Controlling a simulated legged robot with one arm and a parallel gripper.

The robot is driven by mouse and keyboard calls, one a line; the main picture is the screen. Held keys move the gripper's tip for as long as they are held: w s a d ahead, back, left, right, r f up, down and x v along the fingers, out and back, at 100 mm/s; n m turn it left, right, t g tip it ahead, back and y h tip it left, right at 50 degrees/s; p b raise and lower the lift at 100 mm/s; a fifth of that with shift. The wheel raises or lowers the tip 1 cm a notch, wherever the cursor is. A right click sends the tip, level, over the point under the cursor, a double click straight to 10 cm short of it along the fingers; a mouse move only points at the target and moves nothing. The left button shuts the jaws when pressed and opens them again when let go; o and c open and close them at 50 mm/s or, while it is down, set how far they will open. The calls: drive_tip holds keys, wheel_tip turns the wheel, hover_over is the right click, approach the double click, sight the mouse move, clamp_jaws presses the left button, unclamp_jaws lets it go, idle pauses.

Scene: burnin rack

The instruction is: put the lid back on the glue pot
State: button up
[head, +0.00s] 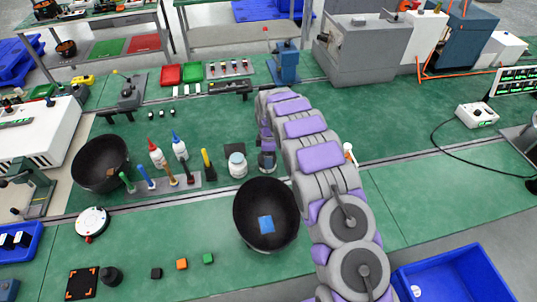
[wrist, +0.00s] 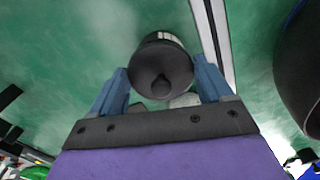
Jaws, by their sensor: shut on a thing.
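The glue pot seems to be the squat white jar (head: 237,166) with a pale blue-white top, standing upright beside a dark pad in the head view. My gripper (head: 266,150) is just to the right of this jar, apart from it in the picture, pointing down. In the wrist view my gripper (wrist: 161,78) has its blue fingers on either side of a dark round piece with a central knob (wrist: 162,58), which looks like the lid. A pale striped band shows at its far edge; I cannot tell what it belongs to.
A large black bowl (head: 253,235) with a blue block stands in front of my gripper. A screwdriver rack (head: 170,184), glue bottles (head: 156,153) and another black bowl (head: 100,180) are to the left.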

idle(0.4)
drive_tip(key=o, duration=0.9)
drive_tip(key=shift+r, duration=0.1)
drive_tip(key=shift+r+p, duration=1.25)
drive_tip(key=shift+r, duration=2.15)
drive_tip(key=shift+c, duration=0.4)
clamp_jaws()
